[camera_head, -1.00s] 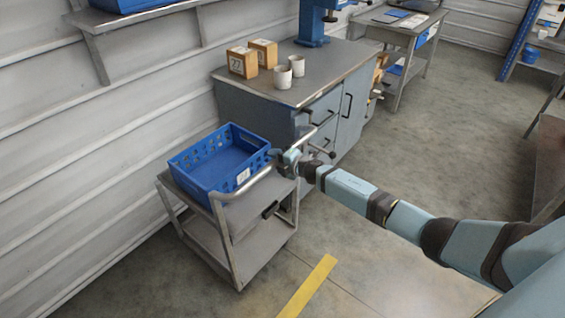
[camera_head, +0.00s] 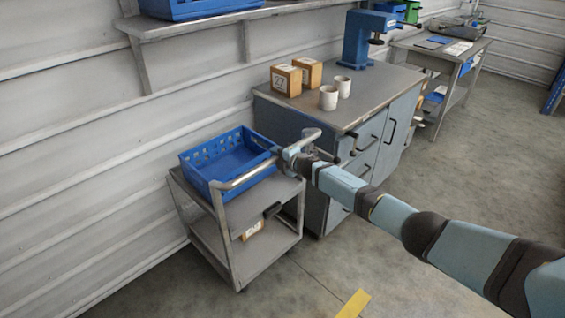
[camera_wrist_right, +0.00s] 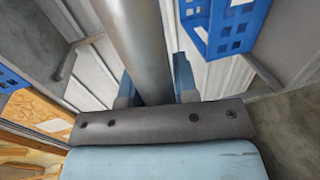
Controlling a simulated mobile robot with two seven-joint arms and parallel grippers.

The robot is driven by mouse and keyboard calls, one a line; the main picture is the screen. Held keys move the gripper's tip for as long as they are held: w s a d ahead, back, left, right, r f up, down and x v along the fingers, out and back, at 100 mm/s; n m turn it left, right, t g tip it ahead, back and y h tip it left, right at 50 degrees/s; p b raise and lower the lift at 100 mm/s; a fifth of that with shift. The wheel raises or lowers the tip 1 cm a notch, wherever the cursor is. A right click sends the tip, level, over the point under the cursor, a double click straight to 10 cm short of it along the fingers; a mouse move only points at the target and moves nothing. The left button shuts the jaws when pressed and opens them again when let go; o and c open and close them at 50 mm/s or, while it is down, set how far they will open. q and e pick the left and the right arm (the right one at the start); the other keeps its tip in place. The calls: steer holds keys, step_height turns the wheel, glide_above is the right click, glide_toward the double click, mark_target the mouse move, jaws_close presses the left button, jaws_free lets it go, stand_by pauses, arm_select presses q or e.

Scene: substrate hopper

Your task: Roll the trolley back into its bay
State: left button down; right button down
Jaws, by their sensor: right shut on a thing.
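The grey metal trolley (camera_head: 262,262) stands against the corrugated wall, left of the workbench, with a blue crate (camera_head: 200,176) on its top shelf. A small labelled box (camera_head: 252,230) sits on its lower shelf. My right gripper (camera_head: 290,155) is shut on the trolley's tubular push handle (camera_head: 245,178). In the right wrist view the handle tube (camera_wrist_right: 140,50) runs between the two fingers (camera_wrist_right: 155,92), and part of the blue crate (camera_wrist_right: 228,25) shows beside it. My left gripper is not in view.
The grey workbench (camera_head: 385,88) stands close to the trolley's right side, carrying two cardboard boxes (camera_head: 286,80), two white cups (camera_head: 329,98) and a blue press (camera_head: 362,40). A yellow floor strip (camera_head: 354,303) lies in front. A shelf (camera_head: 200,25) hangs on the wall above.

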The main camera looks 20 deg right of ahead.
steer(key=shift+w+r, duration=0.1)
steer(key=shift+r, duration=0.15)
steer(key=c, duration=1.1)
jaws_free()
steer(key=shift+o, duration=1.1)
steer(key=shift+w+f, duration=0.2)
steer(key=shift+s, duration=0.1)
steer(key=p+v, duration=0.3)
steer(key=v, duration=1)
steer(key=shift+s, duration=0.3)
steer(key=shift+d+r, duration=0.1)
